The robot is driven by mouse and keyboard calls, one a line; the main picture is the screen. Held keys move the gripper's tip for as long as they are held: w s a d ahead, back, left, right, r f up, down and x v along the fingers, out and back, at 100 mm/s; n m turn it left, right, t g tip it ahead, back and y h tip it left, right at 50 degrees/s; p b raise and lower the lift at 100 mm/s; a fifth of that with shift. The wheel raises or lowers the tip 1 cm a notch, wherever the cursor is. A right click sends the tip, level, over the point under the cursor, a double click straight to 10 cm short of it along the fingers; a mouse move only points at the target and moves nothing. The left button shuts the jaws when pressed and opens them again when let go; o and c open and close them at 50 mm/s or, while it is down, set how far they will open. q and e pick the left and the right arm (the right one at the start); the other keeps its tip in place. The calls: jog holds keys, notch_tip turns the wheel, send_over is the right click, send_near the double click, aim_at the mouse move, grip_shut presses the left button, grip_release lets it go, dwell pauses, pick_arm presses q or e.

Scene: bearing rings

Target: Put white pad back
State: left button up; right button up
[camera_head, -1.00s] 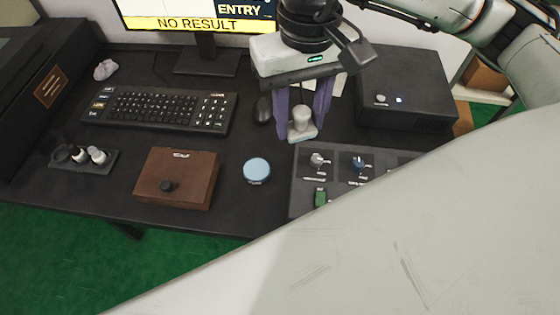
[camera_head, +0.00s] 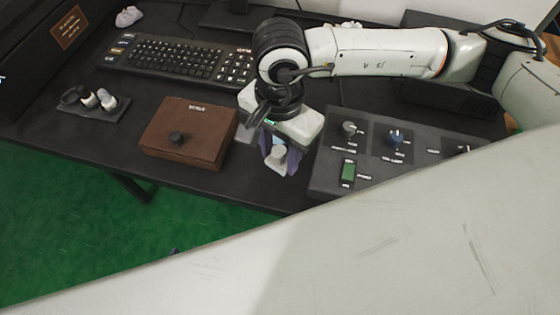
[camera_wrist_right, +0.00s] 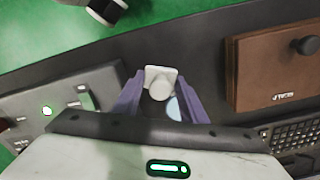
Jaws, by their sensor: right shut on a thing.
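The white pad, a small pale block with a round knob (camera_head: 278,157), is held by my right gripper (camera_head: 280,150), whose purple fingers are shut on it. The pad hangs near the front edge of the desk, left of the control panel. In the right wrist view the pad (camera_wrist_right: 160,82) sits between the fingertips. A light blue disc (camera_wrist_right: 173,108) shows partly behind it there; in the head view the gripper hides the disc.
A brown box with a black knob (camera_head: 180,125) stands left of the right gripper. A control panel (camera_head: 345,190) with knobs and a green switch lies to the right. A keyboard (camera_head: 170,58) and a small holder with rings (camera_head: 95,105) are farther left.

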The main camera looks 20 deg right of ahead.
aim_at(280, 164)
notch_tip(280, 164, down, 4)
jog(key=shift+r, duration=0.1)
jog(key=shift+f+b, duration=0.25)
jog(key=shift+b, duration=0.1)
jog(key=o, duration=1)
jog(key=shift+r, duration=0.15)
notch_tip(280, 164, up, 12)
jog(key=shift+r, duration=0.2)
jog(key=shift+a, duration=0.1)
